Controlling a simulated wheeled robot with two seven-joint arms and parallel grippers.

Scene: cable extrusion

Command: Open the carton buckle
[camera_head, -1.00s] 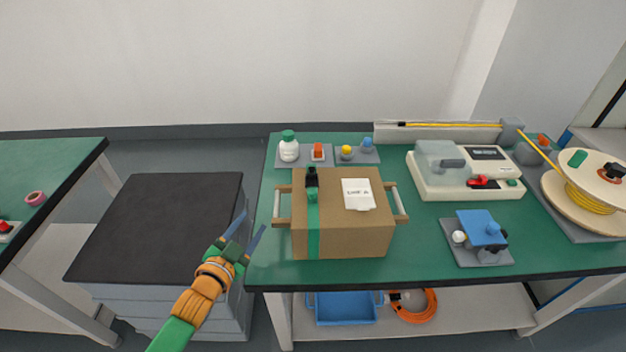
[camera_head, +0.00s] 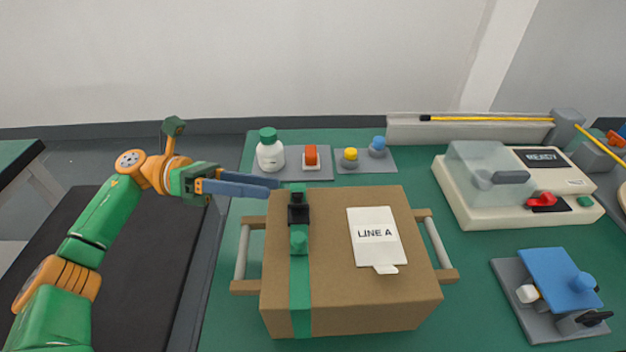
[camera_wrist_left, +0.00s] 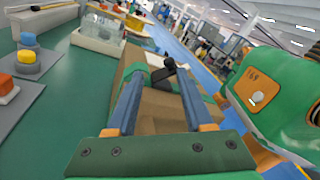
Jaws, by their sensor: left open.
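The brown carton (camera_head: 335,295) stands on the green bench with a white LINE A label (camera_head: 377,238) on its top. A green strap (camera_head: 301,290) runs over its left part, with a black buckle (camera_head: 299,206) and a green knob on it. My left gripper (camera_head: 279,182) is open and empty, with its blue fingers just left of the buckle, near the carton's back left corner. In the left wrist view the black buckle (camera_wrist_left: 168,68) lies beyond and between the two fingertips, apart from them as far as I can tell. My right gripper is not in view.
A white bottle (camera_head: 270,155) with a green cap and trays with red, yellow and blue buttons stand behind the carton. Handles (camera_head: 240,250) stick out at the carton's sides. A cream machine (camera_head: 520,190) and a blue-topped fixture (camera_head: 555,280) are at right.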

